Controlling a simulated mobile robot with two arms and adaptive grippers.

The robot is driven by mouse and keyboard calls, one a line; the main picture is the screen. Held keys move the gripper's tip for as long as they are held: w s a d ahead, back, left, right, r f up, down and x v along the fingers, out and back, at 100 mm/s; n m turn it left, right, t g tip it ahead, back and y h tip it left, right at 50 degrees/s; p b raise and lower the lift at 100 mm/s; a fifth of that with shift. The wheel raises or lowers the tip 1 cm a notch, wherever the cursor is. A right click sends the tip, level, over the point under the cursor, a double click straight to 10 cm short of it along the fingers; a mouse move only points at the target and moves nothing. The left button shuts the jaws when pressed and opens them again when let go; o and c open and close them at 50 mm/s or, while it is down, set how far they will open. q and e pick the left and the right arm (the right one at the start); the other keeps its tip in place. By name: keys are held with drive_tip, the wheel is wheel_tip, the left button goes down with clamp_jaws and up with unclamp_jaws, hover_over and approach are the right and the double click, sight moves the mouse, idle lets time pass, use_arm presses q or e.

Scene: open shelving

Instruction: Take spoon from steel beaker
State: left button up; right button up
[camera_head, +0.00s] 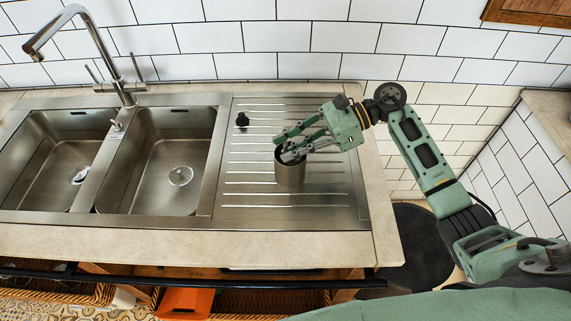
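The steel beaker (290,175) stands upright on the ribbed draining board to the right of the sink basins. My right gripper (283,146) reaches in from the right, with its fingers at and just above the beaker's mouth. Its two green fingers are visibly apart. One tip is above the far side of the rim and the other is at the rim, hiding much of the opening. I cannot make out the spoon clearly; a small pale bit shows at the mouth between the fingers. My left gripper is not in view.
The draining board (245,200) is otherwise mostly bare, with a small black object (242,120) behind the beaker to the left. Two sink basins (172,160) and a tall tap (105,60) are at left. A tiled wall is behind, and a dark round stool top (420,245) is at lower right.

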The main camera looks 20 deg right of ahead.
clamp_jaws()
drive_tip(key=shift+r, duration=0.15)
